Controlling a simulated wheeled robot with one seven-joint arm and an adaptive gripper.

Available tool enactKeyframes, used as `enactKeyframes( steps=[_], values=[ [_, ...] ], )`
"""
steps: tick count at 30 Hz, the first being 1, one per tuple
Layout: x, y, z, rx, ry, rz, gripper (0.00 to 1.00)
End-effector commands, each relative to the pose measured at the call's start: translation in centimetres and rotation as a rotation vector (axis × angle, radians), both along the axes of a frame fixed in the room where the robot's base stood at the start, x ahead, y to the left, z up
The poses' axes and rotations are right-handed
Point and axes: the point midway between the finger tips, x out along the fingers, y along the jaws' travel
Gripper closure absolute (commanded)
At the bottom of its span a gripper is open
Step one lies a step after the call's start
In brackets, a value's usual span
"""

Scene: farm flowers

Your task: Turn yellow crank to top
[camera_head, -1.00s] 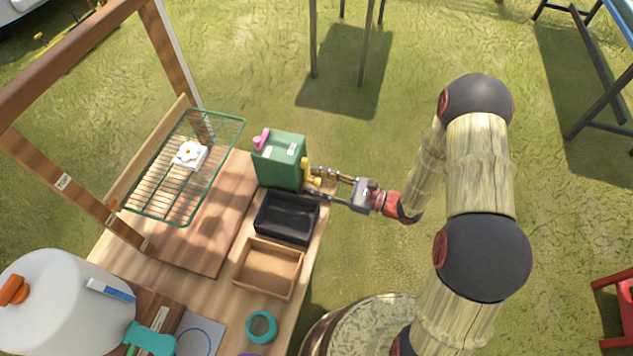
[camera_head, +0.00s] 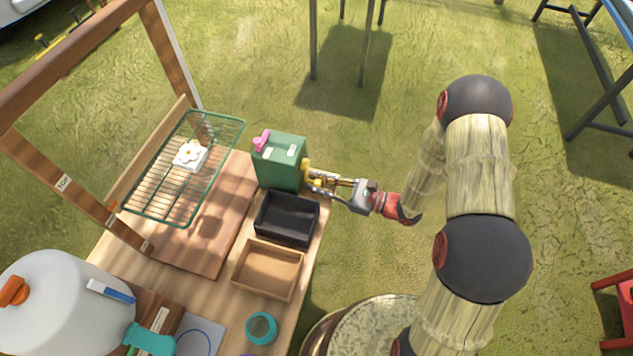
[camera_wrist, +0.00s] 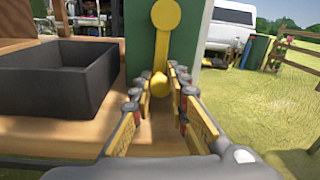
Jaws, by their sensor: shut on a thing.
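The green box (camera_head: 277,172) stands at the far right corner of the wooden table, with a yellow crank on its right side. In the wrist view the yellow crank (camera_wrist: 161,48) hangs down from a round hub at the top, and its round knob is at the lower end. The knob sits between my fingertips. My gripper (camera_head: 313,180) reaches in from the right and is shut on the crank's knob; it also shows in the wrist view (camera_wrist: 158,88). The fingers partly cover the crank in the head view.
A black tray (camera_head: 263,222) and a wooden tray (camera_head: 243,277) stand in front of the green box. A pink lever (camera_head: 262,139) is on the box's top left. A green wire rack (camera_head: 143,214) is to the left. Open grass lies to the right of the table.

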Motion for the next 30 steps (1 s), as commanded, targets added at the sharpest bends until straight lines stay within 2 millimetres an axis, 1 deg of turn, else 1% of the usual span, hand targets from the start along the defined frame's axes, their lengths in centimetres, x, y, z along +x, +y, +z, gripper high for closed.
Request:
enactKeyframes(
  steps=[16, 20, 27, 30],
  values=[
    [-0.1, 0.0, 0.1, 0.006, 0.017, 0.0, 1.0],
    [-0.7, 0.3, 0.5, 0.033, 0.093, 0.0, 1.0],
    [-2.1, 0.8, 0.9, 0.104, 0.287, 0.0, 1.0],
    [-2.5, 0.9, 0.9, 0.125, 0.346, -0.001, 1.0]
  ],
)
